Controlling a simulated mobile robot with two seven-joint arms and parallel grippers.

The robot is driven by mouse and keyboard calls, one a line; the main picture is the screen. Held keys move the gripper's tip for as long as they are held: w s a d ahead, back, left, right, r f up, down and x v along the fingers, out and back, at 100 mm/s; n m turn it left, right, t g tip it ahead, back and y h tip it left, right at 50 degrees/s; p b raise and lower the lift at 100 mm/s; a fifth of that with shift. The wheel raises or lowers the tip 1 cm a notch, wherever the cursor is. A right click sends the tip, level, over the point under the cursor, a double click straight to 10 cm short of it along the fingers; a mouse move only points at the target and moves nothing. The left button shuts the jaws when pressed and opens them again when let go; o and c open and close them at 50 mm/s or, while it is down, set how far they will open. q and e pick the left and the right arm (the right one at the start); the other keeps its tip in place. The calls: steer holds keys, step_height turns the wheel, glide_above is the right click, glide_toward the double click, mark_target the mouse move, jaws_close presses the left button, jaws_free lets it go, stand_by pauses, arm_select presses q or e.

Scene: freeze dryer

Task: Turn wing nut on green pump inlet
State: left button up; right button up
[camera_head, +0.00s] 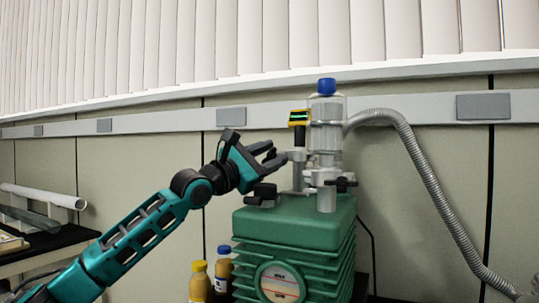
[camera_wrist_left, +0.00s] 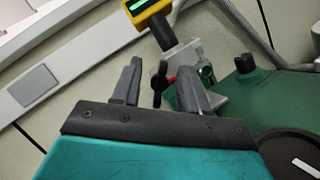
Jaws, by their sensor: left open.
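The green pump (camera_head: 285,222) stands right of centre in the head view, with metal inlet fittings on top. My left gripper (camera_head: 275,154) is at the pump's upper left, beside the fittings. Its two fingers are apart with nothing gripped. In the left wrist view a small black wing nut (camera_wrist_left: 158,84) with a red part beside it shows between the open fingers (camera_wrist_left: 160,68). I cannot tell whether either finger touches it. In the head view the wing nut cannot be made out clearly near the fingertips. My right gripper is not in view.
A yellow gauge (camera_head: 299,118) and a clear vessel with a blue cap (camera_head: 326,86) rise above the pump. A black handle (camera_head: 262,191) sits below the gripper. A grey corrugated hose (camera_head: 425,165) runs right. Bottles (camera_head: 199,282) stand at the pump's left.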

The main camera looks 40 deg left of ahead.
arm_select(q)
steer(key=shift+c, duration=0.3)
jaws_close()
